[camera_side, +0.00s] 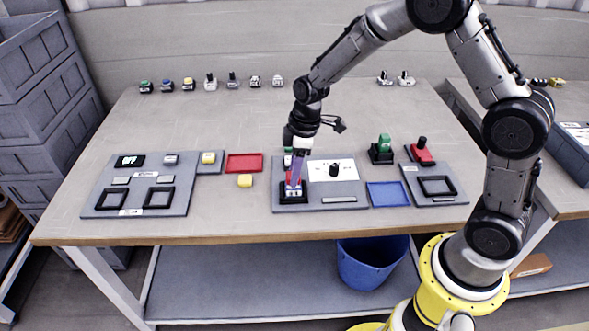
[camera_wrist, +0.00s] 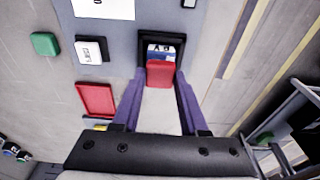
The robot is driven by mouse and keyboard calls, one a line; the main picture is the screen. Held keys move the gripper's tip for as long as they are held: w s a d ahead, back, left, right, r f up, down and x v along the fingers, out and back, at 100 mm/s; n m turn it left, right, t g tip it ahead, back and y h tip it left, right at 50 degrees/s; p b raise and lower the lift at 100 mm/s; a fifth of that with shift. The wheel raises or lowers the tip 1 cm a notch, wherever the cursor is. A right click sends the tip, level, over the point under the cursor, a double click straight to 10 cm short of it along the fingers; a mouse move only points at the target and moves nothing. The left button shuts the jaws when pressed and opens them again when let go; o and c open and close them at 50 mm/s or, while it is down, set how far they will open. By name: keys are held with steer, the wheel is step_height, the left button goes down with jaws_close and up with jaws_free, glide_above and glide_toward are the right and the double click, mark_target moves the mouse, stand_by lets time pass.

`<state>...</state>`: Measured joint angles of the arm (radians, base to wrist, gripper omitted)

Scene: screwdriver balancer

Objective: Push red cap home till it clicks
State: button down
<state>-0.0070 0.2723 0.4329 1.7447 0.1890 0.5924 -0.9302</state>
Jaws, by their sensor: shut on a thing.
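The red cap (camera_wrist: 160,74) sits between the purple fingertips of my gripper (camera_wrist: 160,82) in the wrist view. My gripper is shut on it. Just beyond the cap is a white and blue labelled part (camera_wrist: 162,51) inside a black square socket (camera_wrist: 177,42). In the side view my gripper (camera_side: 295,178) points down at the black socket (camera_side: 293,197) on the left of the grey middle panel (camera_side: 310,203). The red cap (camera_side: 292,183) shows partly there, behind the fingers. I cannot tell whether the cap is fully seated.
A blue tray (camera_side: 388,194) lies right of the panel. A red tray (camera_side: 244,163) and a yellow block (camera_side: 245,181) lie left. A white plate with a black knob (camera_side: 334,170) is close by. A green-topped piece (camera_side: 384,146) stands behind. Small parts line the back.

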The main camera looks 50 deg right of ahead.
steer(key=shift+f, duration=0.85)
stand_by(1.2)
steer(key=shift+c, duration=1.8)
jaws_free()
steer(key=shift+r, duration=0.15)
step_height(320, 180, up, 14)
steer(key=s+d, duration=0.1)
steer(key=shift+s+d+f, duration=0.25)
